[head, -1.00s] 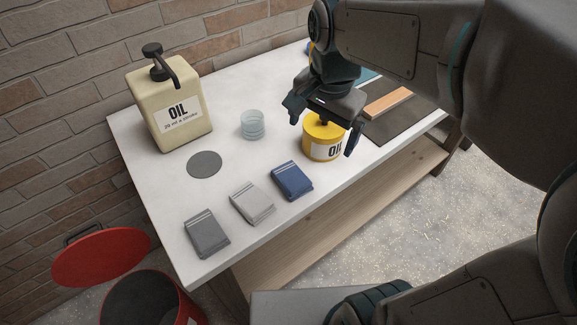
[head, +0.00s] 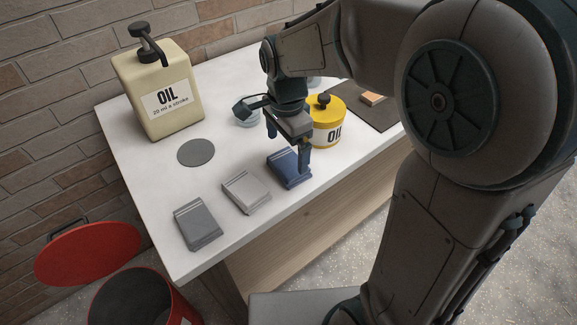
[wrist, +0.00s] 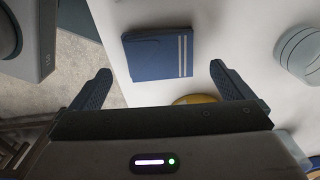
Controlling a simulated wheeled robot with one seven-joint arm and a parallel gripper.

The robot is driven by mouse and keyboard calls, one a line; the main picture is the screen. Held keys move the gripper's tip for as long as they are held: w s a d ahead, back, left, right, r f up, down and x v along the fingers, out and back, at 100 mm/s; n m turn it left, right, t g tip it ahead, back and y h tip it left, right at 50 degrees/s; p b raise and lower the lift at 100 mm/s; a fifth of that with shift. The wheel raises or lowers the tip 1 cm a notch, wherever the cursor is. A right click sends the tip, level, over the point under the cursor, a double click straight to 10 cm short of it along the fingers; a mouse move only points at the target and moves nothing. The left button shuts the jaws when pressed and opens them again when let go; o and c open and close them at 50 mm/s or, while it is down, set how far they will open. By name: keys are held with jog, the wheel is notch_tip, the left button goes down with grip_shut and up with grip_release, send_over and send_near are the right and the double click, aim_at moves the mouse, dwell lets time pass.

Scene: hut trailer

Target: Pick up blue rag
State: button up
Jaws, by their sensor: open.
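The folded blue rag (head: 284,170) lies flat on the white table near its front edge, right of the two grey rags. It also shows in the wrist view (wrist: 155,56), with pale stripes along one side, ahead of the fingers. My gripper (head: 288,146) is open and empty, above the table over the blue rag's back part. In the wrist view, its two fingers (wrist: 160,84) stand wide apart, with the rag lying beyond and between them. In the head view one finger hides part of the rag. I cannot tell whether it touches.
A yellow oil tin (head: 328,128) stands close behind the rag. A light grey rag (head: 245,191) and a dark grey rag (head: 198,226) lie to the left.

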aim_at(288, 163)
notch_tip(288, 163, down, 5)
jog(key=shift+d+f, duration=0.1)
jog(key=shift+d, duration=0.05)
jog(key=c, duration=0.8)
notch_tip(288, 163, up, 5)
jog(key=shift+f, duration=0.2)
jog(key=d+r, duration=0.2)
jog(key=d, duration=0.1)
jog(key=s+d+r, duration=0.1)
jog(key=d+r, duration=0.1)
jog(key=d, duration=0.2)
jog(key=s+d+r, duration=0.1)
jog(key=d+r, duration=0.1)
jog(key=d, duration=0.2)
jog(key=shift+s+d+r, duration=0.25)
